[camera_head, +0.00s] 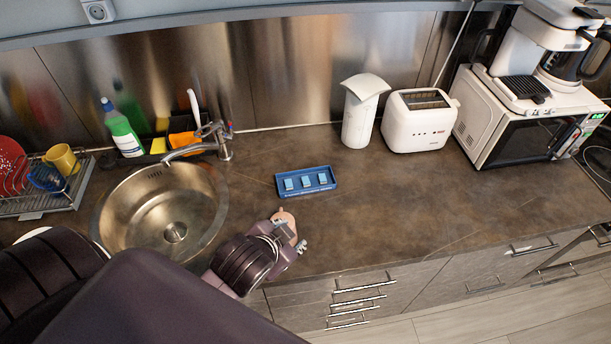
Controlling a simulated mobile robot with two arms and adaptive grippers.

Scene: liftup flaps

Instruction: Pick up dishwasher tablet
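Three small light-blue dishwasher tablets lie in a row in a blue tray (297,192) on the dark countertop: a left one (288,184), a middle one (306,181) and a right one (322,178). My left gripper (288,222) is over the counter's front part, just below the tray in the picture and apart from it. Its fingers are small and partly hidden by its own body, so I cannot tell whether they are open or shut. My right gripper is not in view.
The sink (150,215) with its faucet (222,142) is left of the tray. A dish rack (45,205) stands farther left. A white canister (360,115), a toaster (418,122) and a microwave (520,125) stand at the back right. The counter right of the tray is clear.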

